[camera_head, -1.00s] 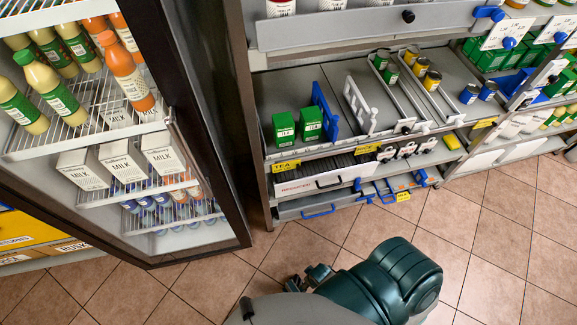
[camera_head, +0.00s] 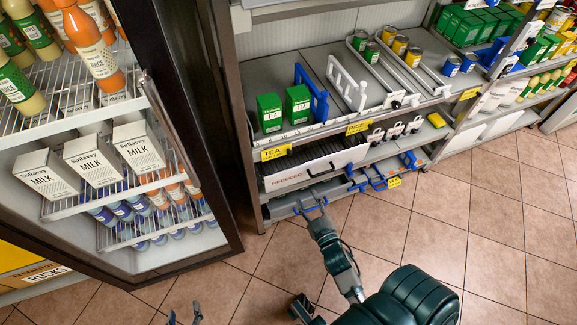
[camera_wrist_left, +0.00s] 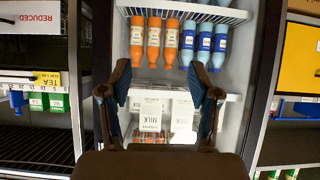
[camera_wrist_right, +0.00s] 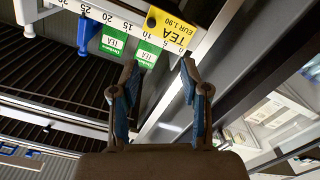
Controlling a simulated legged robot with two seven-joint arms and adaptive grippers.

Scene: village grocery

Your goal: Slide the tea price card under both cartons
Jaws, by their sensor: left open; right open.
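Two green tea cartons, the left (camera_head: 270,113) and the right (camera_head: 298,104), stand side by side on the shelf. The yellow tea price card (camera_head: 275,153) sits on the shelf's front rail near its left end, below the left carton. In the right wrist view, the card (camera_wrist_right: 170,28) is beside the low ruler numbers, with both cartons (camera_wrist_right: 113,42) (camera_wrist_right: 147,54) behind the rail. My right gripper (camera_head: 310,205) is open and empty, below and in front of the card, apart from it. My left gripper (camera_head: 183,315) is open and empty, facing the fridge in its wrist view (camera_wrist_left: 160,85).
A blue divider (camera_head: 312,93) stands right of the cartons. A rice card (camera_head: 358,127) is further right on the rail. Below is a reduced-goods drawer (camera_head: 290,178) with a handle.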

